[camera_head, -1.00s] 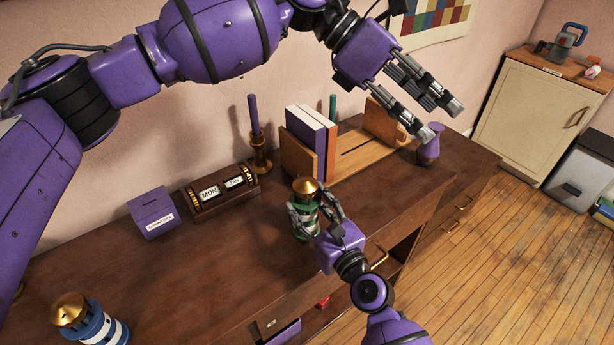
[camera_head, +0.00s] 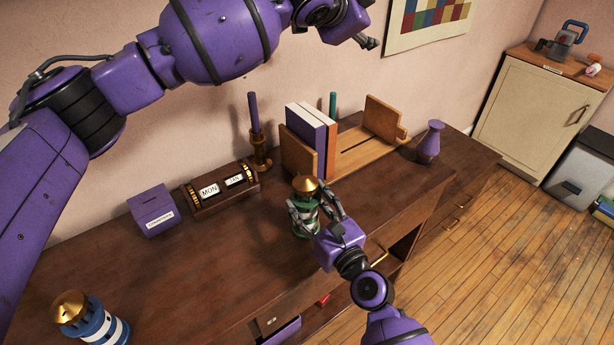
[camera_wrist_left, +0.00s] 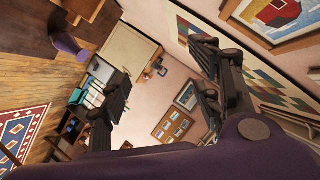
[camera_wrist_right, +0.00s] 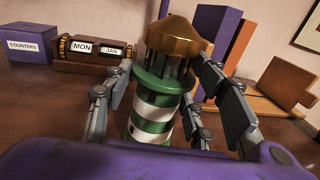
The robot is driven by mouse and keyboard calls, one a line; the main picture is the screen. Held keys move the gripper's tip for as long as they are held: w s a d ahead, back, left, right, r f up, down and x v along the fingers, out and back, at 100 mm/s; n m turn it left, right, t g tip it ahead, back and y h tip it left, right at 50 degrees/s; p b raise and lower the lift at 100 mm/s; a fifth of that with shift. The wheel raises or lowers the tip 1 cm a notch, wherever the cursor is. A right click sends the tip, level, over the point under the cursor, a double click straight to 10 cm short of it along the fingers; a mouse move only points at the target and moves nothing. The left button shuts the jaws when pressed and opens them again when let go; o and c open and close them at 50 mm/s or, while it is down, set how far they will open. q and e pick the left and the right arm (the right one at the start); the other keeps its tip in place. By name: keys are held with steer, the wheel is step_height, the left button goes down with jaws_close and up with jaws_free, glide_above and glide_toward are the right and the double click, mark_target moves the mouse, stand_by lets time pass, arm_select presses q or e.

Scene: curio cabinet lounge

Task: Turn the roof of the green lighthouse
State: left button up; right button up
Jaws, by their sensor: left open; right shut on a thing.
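The green lighthouse (camera_head: 307,228) stands upright on the brown desk, with green and white bands and a gold roof (camera_head: 305,186). In the right wrist view the lighthouse (camera_wrist_right: 152,118) is close and central, its gold roof (camera_wrist_right: 176,38) above the dark lantern part. My right gripper (camera_head: 317,207) is shut on the lighthouse, its fingers on both sides of the tower below the roof. The far side of the tower is hidden.
A blue-and-white lighthouse (camera_head: 104,328) stands at front left. Behind are a purple counters box (camera_head: 152,212), a calendar block (camera_head: 222,188), a candlestick (camera_head: 259,150) and bookends with books (camera_head: 308,140). A purple vase (camera_head: 429,142) stands to the right. The desk left of the green lighthouse is clear.

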arm_select(q)
steer(key=s+a+f+n+g+y, duration=0.5)
steer(key=s+f, duration=0.3)
steer(key=f, duration=0.3)
steer(key=n+g+y, duration=0.1)
steer(key=g+y, duration=0.2)
steer(key=g, duration=0.3)
glide_toward(307, 179)
steer(key=shift+h, duration=0.3)
steer(key=f, duration=1)
steer(key=shift+w+a, duration=0.15)
steer(key=shift+w, duration=0.1)
steer(key=shift+r, duration=0.1)
steer(key=c, duration=1.1)
steer(key=m, duration=0.4)
steer(key=shift+s+m, duration=0.15)
steer(key=shift+m, duration=0.15)
steer(key=o, duration=1.1)
